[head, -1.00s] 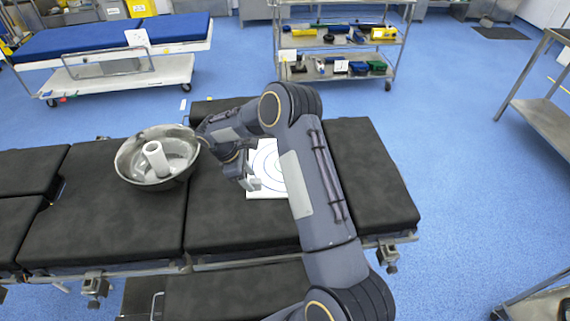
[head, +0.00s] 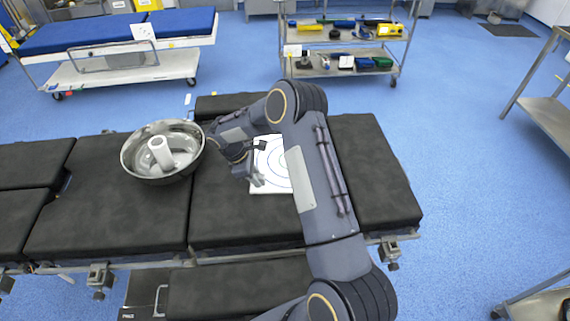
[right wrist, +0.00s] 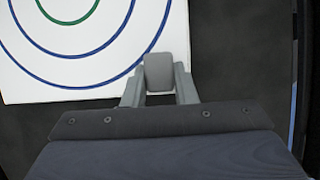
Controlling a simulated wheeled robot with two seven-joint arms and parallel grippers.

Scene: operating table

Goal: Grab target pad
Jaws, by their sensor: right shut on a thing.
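The target pad (head: 274,160) is a flat white square with dark blue rings and a green inner ring, on the black operating table. My right arm covers its right part in the head view. In the right wrist view the pad (right wrist: 105,45) fills the upper left. My right gripper (head: 257,179) is at the pad's near left edge, its jaws shut on the edge. In the wrist view the closed fingertips (right wrist: 159,72) overlap the pad's near edge. The pad looks flat; I cannot tell if it is raised. My left gripper is not in view.
A metal bowl (head: 132,165) with a white cylinder (head: 161,153) in it stands left of the pad on the operating table (head: 110,220). A tool cart (head: 345,50) and a blue-topped bed (head: 90,33) stand behind.

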